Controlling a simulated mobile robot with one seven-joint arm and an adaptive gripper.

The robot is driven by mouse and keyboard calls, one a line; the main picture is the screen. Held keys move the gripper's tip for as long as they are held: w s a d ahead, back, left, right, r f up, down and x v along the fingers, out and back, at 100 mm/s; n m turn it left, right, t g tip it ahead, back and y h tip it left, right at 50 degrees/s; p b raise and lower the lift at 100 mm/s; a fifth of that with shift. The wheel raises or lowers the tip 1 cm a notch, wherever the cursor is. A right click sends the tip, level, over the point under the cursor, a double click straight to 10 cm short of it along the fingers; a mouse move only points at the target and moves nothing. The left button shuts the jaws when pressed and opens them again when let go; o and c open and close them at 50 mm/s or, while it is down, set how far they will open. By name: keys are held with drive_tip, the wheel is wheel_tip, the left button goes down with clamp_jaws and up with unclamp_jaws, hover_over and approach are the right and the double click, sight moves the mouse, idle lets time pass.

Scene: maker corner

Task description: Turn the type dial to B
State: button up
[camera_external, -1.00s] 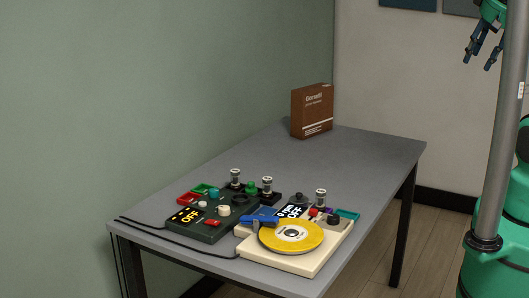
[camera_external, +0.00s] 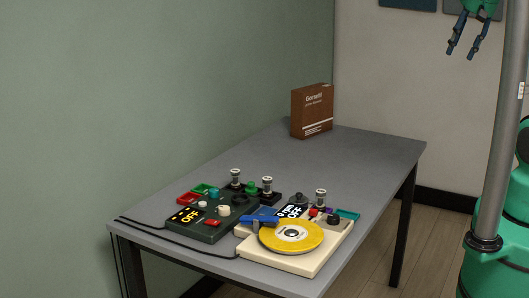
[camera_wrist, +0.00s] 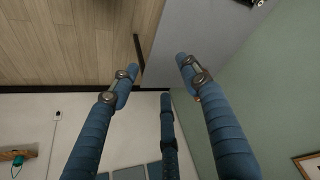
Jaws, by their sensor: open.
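Two control devices stand on the grey table in the external view. The dark green device (camera_external: 205,232) shows a yellow OFF and carries several small knobs, among them a cream knob (camera_external: 223,211). The cream device (camera_external: 300,262) shows a white OFF, a yellow disc (camera_external: 291,236) and a dark knob (camera_external: 333,219). The lettering by the knobs is too small to read, so I cannot tell which is the type dial. My gripper (camera_external: 461,54) is open and empty, high at the upper right, well away from both devices. Its blue fingers also show in the wrist view (camera_wrist: 158,68).
A brown box (camera_external: 311,111) stands at the back of the grey table (camera_external: 370,160). Several small glass-and-metal posts rise behind the devices. Black cables run off the table's left end. The right half of the tabletop is clear. A green wall borders the table's left side.

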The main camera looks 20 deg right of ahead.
drive_tip(key=w+a+f+n+g, duration=0.1)
drive_tip(key=w+a+f+n, duration=0.1)
drive_tip(key=w+a+n, duration=0.55)
drive_tip(key=w+a+f+n+g, duration=0.1)
drive_tip(key=w+a+f+n, duration=0.15)
drive_tip(key=w+a, duration=0.95)
drive_tip(key=n+g, duration=0.3)
drive_tip(key=n, duration=1.1)
hover_over(225, 206)
wheel_tip(225, 206, down, 30)
drive_tip(key=shift+f, duration=0.2)
drive_tip(key=shift+f+b, duration=0.2)
drive_tip(key=shift+b, duration=0.1)
wheel_tip(225, 206, down, 13)
drive_tip(key=shift+f+b, duration=0.2)
drive_tip(key=shift+b, duration=0.85)
